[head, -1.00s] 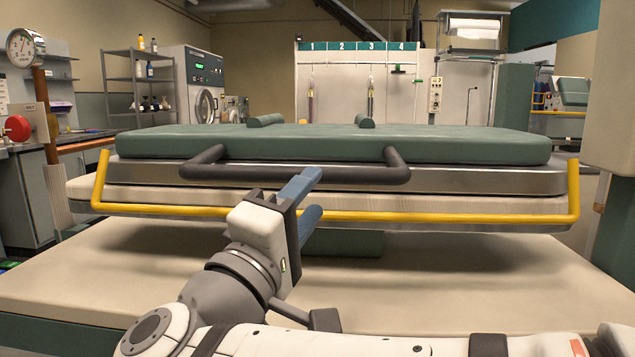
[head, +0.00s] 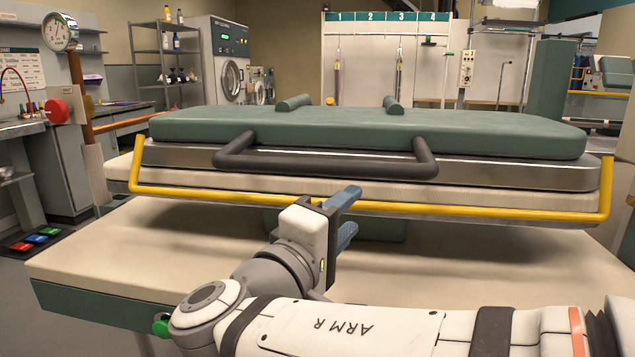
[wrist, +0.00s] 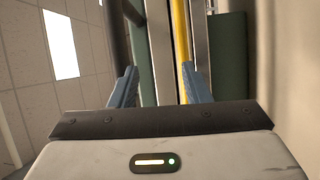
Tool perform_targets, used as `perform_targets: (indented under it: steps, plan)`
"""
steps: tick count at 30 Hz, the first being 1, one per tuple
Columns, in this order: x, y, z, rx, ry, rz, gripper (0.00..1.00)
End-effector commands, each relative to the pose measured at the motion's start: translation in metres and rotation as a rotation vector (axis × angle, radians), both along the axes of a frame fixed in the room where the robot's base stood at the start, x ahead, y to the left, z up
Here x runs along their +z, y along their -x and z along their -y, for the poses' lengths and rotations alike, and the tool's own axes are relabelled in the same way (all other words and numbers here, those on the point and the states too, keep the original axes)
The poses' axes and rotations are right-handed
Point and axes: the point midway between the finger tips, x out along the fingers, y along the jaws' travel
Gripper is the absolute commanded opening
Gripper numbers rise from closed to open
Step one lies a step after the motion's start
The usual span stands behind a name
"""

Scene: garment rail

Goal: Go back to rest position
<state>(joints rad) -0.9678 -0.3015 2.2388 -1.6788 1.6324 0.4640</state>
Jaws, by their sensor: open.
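My gripper (head: 350,216) is open and empty in front of the press, just before the yellow bar and below the dark handle. Its two blue fingers also show in the wrist view (wrist: 158,88), with nothing between them but the press behind. The arm reaches in from the lower right of the head view. The press has a green padded top (head: 370,132), a dark grey handle (head: 325,164) and a yellow bar (head: 400,206) around its front. In the wrist view the yellow bar (wrist: 181,40) runs up beside the right finger.
A wide cream table (head: 110,260) lies under the press. Red, blue and green pedals (head: 36,238) sit on the floor at the left. A red knob (head: 57,110) and a gauge (head: 60,32) stand at the left. A rail cabinet numbered 1 to 4 (head: 370,65) is behind.

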Motion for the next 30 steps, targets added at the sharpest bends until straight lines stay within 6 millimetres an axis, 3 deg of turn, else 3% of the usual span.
perform_targets:
  steps: [1,7,15,24,30]
  plan:
    - [0.007,-0.004,0.011,-0.030,-0.029,-0.067,0.43]
    - [-0.015,0.000,0.061,-0.177,-0.196,-0.346,0.43]
    - [-0.016,0.036,0.118,-0.363,-0.522,-0.661,0.43]
    - [0.015,0.076,0.129,-0.467,-1.008,-0.810,0.43]
    - [0.051,0.083,0.120,-0.477,-1.328,-0.771,0.43]
